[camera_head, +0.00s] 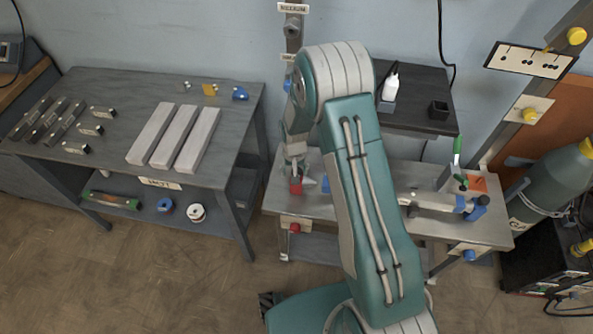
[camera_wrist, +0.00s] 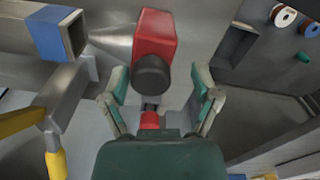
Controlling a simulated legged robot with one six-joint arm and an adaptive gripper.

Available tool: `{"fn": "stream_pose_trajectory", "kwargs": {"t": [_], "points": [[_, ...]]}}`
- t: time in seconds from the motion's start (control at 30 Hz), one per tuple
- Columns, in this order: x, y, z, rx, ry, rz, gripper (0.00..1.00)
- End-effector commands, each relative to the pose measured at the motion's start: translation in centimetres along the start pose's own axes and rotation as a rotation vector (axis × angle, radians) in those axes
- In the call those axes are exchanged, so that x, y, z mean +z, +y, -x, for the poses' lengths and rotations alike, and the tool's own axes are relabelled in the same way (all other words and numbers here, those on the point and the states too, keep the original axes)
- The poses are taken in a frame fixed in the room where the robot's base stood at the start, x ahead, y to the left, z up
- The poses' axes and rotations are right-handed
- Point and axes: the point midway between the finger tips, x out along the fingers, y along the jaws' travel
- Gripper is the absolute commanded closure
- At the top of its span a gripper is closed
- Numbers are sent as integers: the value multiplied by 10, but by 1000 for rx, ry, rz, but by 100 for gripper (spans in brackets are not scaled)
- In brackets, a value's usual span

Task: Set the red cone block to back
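The red cone block (camera_wrist: 156,38) stands on the grey metal bench top in the wrist view, with a dark round knob-like part (camera_wrist: 153,76) facing my gripper. In the head view a small red part (camera_head: 296,186) shows just below my gripper (camera_head: 296,160), partly covered by it. In the wrist view my gripper (camera_wrist: 160,80) is open. Its two fingers are spread to the left and right of the dark part, and the red body lies beyond the fingertips. I cannot tell whether either finger touches it.
A square metal tube with a blue band (camera_wrist: 48,32) lies close on the left in the wrist view. A red clamp knob (camera_head: 295,228) is on the bench's front edge. A black raised shelf (camera_head: 425,90) stands behind. A grey table (camera_head: 90,160) with bars is at left.

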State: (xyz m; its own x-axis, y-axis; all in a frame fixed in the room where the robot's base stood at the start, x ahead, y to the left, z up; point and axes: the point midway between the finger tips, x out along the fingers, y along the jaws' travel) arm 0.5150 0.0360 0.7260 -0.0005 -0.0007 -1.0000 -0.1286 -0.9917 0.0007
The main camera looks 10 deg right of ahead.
Motion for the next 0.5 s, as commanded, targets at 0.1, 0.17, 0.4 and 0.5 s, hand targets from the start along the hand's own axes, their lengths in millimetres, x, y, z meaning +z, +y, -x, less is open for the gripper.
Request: {"fn": "stream_pose_trajectory", "kwargs": {"t": [0.1, 0.17, 0.4, 0.5], "points": [[0, 1, 0, 0, 0, -1, 19], [0, 1, 0, 0, 0, -1, 19], [-1, 1, 15, -1, 4, -2, 19], [-1, 0, 34, 0, 5, -1, 19]]}}
